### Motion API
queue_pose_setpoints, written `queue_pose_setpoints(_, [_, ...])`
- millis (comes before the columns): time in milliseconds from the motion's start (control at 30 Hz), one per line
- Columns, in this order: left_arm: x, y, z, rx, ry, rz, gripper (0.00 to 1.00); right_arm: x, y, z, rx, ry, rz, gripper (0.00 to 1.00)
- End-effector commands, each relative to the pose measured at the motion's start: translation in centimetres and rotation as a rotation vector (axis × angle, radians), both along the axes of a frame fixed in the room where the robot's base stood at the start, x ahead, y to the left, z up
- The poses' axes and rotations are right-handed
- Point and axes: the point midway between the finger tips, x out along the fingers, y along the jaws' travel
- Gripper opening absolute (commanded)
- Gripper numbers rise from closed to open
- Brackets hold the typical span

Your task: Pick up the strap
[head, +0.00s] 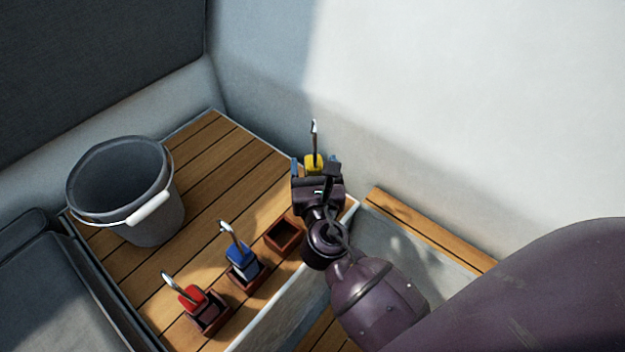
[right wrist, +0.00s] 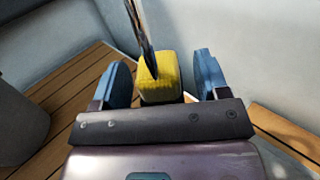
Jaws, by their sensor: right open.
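A yellow strap (head: 313,161) with an upright metal hook is at the far end of the wooden bench, by the pale wall. My right gripper (head: 314,166) is open, with one blue fingertip on each side of it. In the right wrist view the yellow strap (right wrist: 160,88) sits between the fingers, with a visible gap on both sides. What lies under it is hidden by my gripper. A blue strap (head: 241,257) and a red strap (head: 191,296), each with a metal hook, sit in small brown boxes. My left gripper is out of view.
An empty brown box (head: 285,237) stands on the slatted bench (head: 216,150) near my right wrist. A grey bucket (head: 150,215) with a white handle grip stands at the left. The pale wall (head: 450,100) rises close behind the yellow strap. The bench middle is clear.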

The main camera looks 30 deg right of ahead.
Motion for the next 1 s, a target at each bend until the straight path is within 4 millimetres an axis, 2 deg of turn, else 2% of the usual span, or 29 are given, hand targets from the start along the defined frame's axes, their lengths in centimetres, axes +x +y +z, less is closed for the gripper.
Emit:
queue_pose_setpoints(267, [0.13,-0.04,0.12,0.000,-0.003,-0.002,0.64,0.30,-0.16,0.07,0.000,-0.001,0.000,0.68])
queue_pose_setpoints(367, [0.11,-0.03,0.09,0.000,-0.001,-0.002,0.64,0.28,-0.15,0.06,0.001,0.000,0.000,0.56])
queue_pose_setpoints(733, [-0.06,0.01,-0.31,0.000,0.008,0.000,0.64,0.26,-0.15,0.05,0.001,0.000,0.000,0.00])
queue_pose_setpoints(1000, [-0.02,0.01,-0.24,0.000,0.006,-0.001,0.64,0.28,-0.14,0.13,0.000,-0.001,0.000,0.00])
